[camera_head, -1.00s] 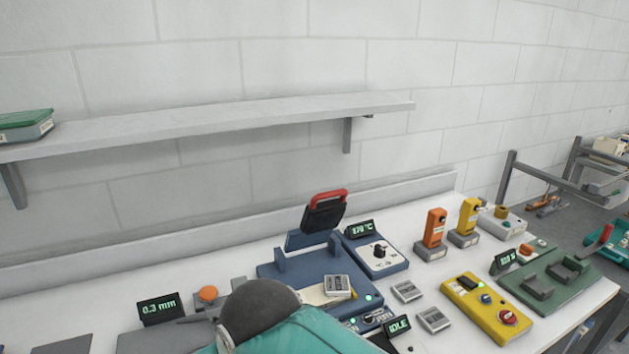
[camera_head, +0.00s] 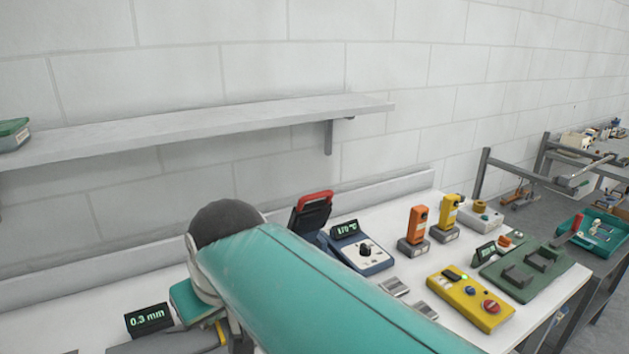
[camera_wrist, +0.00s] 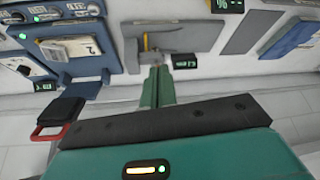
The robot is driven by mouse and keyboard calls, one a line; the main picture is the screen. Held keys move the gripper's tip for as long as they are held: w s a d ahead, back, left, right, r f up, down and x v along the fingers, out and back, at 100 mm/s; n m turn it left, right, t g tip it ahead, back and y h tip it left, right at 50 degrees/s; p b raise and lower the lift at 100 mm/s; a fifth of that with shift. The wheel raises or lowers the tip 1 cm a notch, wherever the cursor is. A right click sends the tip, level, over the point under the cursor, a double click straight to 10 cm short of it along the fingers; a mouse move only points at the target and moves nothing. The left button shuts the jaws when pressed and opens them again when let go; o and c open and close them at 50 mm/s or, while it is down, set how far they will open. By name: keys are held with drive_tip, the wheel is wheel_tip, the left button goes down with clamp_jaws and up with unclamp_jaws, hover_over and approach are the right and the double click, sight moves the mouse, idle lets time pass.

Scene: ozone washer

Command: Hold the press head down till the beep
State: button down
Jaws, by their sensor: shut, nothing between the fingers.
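The press head (camera_head: 311,212) is a dark block with a red handle (camera_head: 316,196). It stands raised and tilted up at the back of its blue base, most of which my arm hides in the head view. In the wrist view the press head (camera_wrist: 68,109) and red handle are at the left edge, with the blue base (camera_wrist: 103,62) above them. A pale board with a grey part (camera_wrist: 70,48) lies on that base. My gripper (camera_wrist: 157,72) is shut and empty in the wrist view, to the right of the press and apart from it, over the bench near a grey fixture.
A temperature unit (camera_head: 361,250) stands right of the press head. Orange (camera_head: 416,228) and yellow (camera_head: 446,217) upright devices, a yellow control box (camera_head: 471,302) and a green fixture (camera_head: 527,271) stand farther right. A 0.3 mm display (camera_head: 148,319) is at left. A shelf (camera_head: 220,125) overhangs behind.

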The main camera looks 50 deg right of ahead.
drive_tip(key=w+d+r+m, duration=0.1)
drive_tip(key=w+d+r, duration=0.45)
drive_tip(key=d, duration=0.25)
drive_tip(key=w+d+r+m, duration=0.1)
drive_tip(key=w+d+r, duration=0.3)
drive_tip(key=d+r, duration=0.55)
drive_tip(key=d, duration=0.7)
drive_tip(key=w+d+r+h, duration=0.1)
drive_tip(key=d+r, duration=0.1)
drive_tip(key=d, duration=0.7)
drive_tip(key=shift+d+r+m+g, duration=0.15)
drive_tip(key=shift+r+m+g, duration=0.15)
drive_tip(key=shift+m+g, duration=0.1)
drive_tip(key=shift+w, duration=0.15)
